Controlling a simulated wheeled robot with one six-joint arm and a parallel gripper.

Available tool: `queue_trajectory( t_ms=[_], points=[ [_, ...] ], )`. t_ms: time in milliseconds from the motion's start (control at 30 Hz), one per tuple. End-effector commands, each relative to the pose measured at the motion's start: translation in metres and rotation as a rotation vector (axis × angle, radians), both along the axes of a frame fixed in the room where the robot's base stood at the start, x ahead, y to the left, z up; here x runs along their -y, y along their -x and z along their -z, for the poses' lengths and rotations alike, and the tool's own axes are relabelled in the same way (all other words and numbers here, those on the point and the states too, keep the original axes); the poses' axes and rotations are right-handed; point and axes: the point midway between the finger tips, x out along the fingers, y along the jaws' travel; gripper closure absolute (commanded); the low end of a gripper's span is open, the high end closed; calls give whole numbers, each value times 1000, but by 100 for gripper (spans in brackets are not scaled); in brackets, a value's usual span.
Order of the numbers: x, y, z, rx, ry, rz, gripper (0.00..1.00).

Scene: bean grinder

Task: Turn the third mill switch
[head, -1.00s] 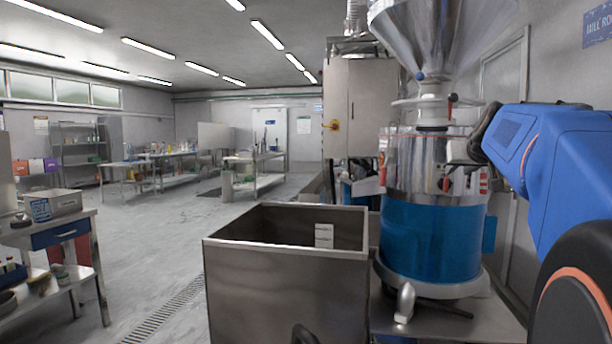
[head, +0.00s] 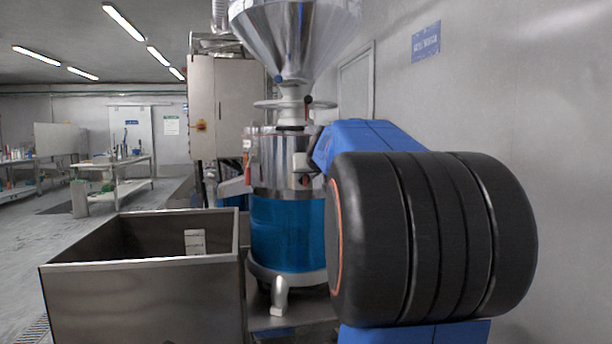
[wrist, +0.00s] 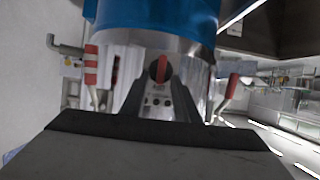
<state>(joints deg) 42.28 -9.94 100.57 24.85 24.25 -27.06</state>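The mill (head: 272,160) is a steel and blue machine with a funnel on top. It stands left of my blue arm in the head view, and my arm hides its right side. In the wrist view the mill appears upside down, its blue band (wrist: 155,15) at the top. A red switch (wrist: 162,68) with a small label plate is in the middle of that view. My gripper (wrist: 161,88) points at it, with a dark finger on each side and a gap between them. Contact cannot be told. My gripper is hidden in the head view.
Red-handled levers stand left (wrist: 91,66) and right (wrist: 231,87) of the switch in the wrist view. A steel bin (head: 145,305) is in front and left of the mill. A grey cabinet (head: 228,105) is behind.

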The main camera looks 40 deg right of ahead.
Motion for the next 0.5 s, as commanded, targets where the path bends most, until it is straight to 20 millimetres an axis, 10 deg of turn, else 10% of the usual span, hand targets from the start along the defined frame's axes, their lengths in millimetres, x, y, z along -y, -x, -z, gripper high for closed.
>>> queue_trajectory(
  t_ms=[200,500],
  points=[
    [0,0,0,0,0,0,100],
    [0,0,0,4,-7,0,100]
  ],
)
